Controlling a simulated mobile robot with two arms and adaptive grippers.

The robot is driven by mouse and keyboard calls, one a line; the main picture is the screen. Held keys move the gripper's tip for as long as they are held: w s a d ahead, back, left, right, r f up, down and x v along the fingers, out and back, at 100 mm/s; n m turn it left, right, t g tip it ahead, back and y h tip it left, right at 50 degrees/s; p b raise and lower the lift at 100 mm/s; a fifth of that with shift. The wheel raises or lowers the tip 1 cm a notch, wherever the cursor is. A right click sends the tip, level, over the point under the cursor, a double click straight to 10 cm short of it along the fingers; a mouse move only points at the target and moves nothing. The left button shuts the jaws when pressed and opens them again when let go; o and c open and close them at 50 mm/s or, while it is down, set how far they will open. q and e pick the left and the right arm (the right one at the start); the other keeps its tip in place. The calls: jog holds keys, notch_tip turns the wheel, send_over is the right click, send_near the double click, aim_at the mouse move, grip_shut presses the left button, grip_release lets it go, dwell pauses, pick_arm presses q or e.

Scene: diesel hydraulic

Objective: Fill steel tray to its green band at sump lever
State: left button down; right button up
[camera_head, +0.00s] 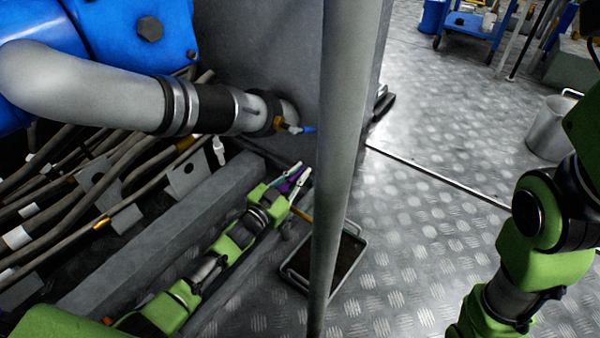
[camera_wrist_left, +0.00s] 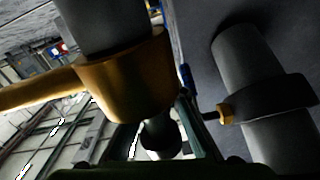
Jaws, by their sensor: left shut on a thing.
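The steel tray (camera_head: 292,274) lies on the floor, partly hidden behind a grey upright pole. Its inside looks dark brown; I cannot make out a green band or the liquid level. My left gripper (camera_head: 291,180) is above and left of the tray, its fingers closed around a small purple lever. A brass spout (camera_head: 301,214) shows just below the gripper, pointing toward the tray. In the left wrist view a large brass fitting (camera_wrist_left: 120,85) with a side arm is close to the lens; the grasp itself is hard to see there. My right gripper is out of view.
The grey pole (camera_head: 342,130) stands close in front. A blue-handled valve (camera_head: 308,129) and a white lever (camera_head: 219,150) are above the gripper. Pipes and hoses crowd the left. A metal bucket (camera_head: 547,130) stands at right. The tread-plate floor between is clear.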

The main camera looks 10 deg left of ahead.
pick_arm(q)
jog(key=shift+a, duration=0.15)
jog(key=c, duration=2)
grip_release()
jog(key=v, duration=1.2)
